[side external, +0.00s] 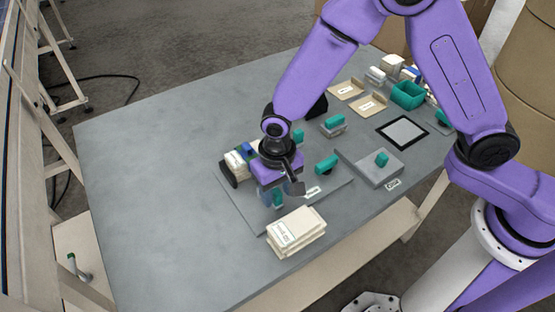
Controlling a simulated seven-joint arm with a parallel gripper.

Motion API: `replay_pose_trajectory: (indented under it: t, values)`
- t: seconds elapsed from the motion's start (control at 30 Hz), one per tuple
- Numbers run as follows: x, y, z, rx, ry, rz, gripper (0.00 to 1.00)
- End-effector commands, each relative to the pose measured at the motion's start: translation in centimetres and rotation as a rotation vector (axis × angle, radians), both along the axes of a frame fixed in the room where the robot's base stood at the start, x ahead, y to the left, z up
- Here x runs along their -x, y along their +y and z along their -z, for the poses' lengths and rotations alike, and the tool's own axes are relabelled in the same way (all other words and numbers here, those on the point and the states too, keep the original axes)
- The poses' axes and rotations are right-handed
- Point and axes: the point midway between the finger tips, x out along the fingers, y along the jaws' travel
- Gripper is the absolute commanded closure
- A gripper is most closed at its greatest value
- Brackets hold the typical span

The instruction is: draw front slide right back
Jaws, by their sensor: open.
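My gripper (281,192) is open and points down over the grey base plate (240,205). A teal handle (278,199) shows between or just beyond its fingers; I cannot tell whether they touch it. Any slide under that handle is mostly hidden by the gripper. Another teal handle (327,164) lies right of the gripper, and a teal handle (299,136) stands behind it. A grey block (360,170) with a teal knob (382,160) sits further right. Which part is the front slide cannot be told from this view.
Cream labelled packs (296,230) are stacked near the front edge. A small teal-topped block (334,124), a black-framed pad (402,132), cardboard holders (367,104) and a teal bin (407,95) stand behind and right. The table's left side (140,180) is clear.

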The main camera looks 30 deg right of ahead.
Motion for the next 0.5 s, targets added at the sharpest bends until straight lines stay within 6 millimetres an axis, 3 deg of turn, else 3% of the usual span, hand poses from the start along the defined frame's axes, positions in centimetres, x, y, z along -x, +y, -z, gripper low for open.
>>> replay_pose_trajectory:
  t: [0.5]
  values:
    - [0.0,0.1,-10.0,-0.004,-0.004,0.0,0.53]
